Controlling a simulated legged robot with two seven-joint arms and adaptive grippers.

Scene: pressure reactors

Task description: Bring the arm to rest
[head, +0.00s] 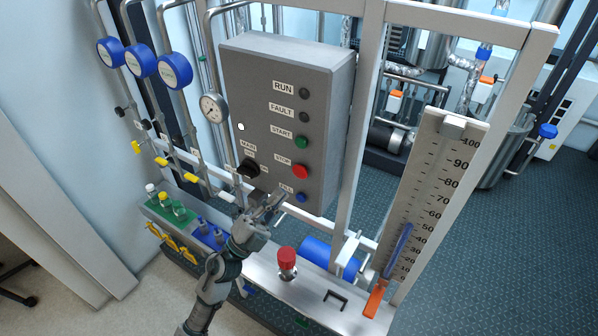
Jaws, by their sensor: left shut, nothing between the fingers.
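My left arm reaches up from the bottom of the head view. My left gripper (272,203) is shut and empty, in front of the lower part of the grey control box (262,85). Its fingertips appear close to the blue FILL button (302,198) and below the black MAIN knob (248,168). I cannot tell whether they touch the box. The FILL label is partly in view beside the gripper. The red STOP button (300,171) and green START button (301,142) sit above it. My right gripper is not in view.
A red knob (287,258) stands on the bench ledge right of my arm. A scale board (436,190) with an orange lever (375,300) is at the right. Small bottles (165,200), yellow valves and blue-capped gauges (175,70) are at the left. Metal frame posts surround the box.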

